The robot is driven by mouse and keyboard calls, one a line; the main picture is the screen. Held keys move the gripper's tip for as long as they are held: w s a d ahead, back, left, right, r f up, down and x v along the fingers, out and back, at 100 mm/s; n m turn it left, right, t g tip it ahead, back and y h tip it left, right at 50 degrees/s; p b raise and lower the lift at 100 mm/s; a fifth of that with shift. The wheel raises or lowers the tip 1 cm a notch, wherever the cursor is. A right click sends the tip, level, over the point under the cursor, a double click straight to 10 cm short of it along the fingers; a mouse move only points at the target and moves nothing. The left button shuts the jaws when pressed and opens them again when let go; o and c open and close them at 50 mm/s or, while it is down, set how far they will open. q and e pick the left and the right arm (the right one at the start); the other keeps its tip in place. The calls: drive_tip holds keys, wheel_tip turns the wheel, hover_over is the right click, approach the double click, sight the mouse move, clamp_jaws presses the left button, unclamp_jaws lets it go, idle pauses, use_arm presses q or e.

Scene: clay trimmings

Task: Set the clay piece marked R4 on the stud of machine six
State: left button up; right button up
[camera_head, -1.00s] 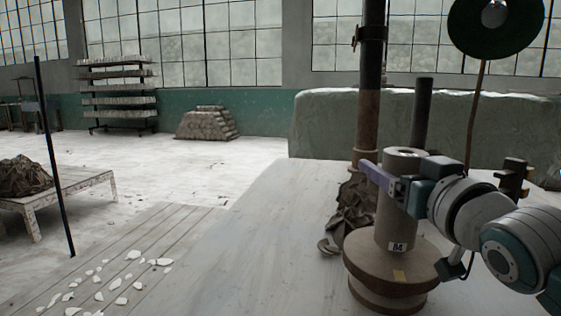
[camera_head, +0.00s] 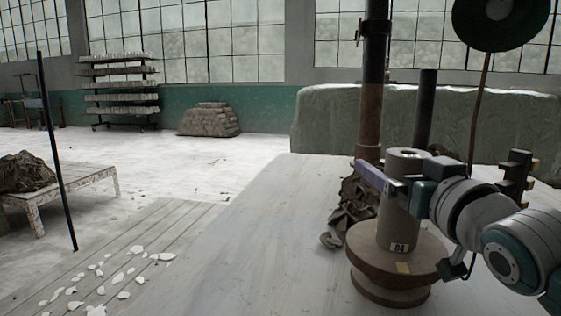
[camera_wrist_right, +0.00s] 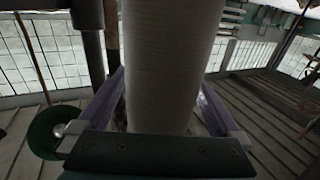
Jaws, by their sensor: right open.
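The clay piece (camera_head: 400,215) is a tall grey-brown cylinder with a hole in its top and a small white label, apparently R4, low on its side. It stands upright on a round stepped disc (camera_head: 375,258) with a small yellow tag. My right gripper (camera_head: 376,178) is open at the upper part of the cylinder, with one purple finger showing beside it. In the right wrist view the cylinder (camera_wrist_right: 170,60) stands between the two spread fingers. Contact cannot be told. My left gripper is not in view, and I cannot make out machine six or its stud.
A dark pipe (camera_head: 371,90) and a shorter post (camera_head: 424,110) stand behind the cylinder. Crumpled clay scraps (camera_head: 350,208) lie left of it. A green disc (camera_head: 498,15) on a rod and a dark notched block (camera_head: 517,178) are at right. The pale tabletop (camera_head: 275,235) is clear at left.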

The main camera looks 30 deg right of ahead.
drive_tip(key=p+v, duration=0.1)
drive_tip(key=v, duration=0.9)
drive_tip(key=shift+r, duration=0.1)
idle(0.3)
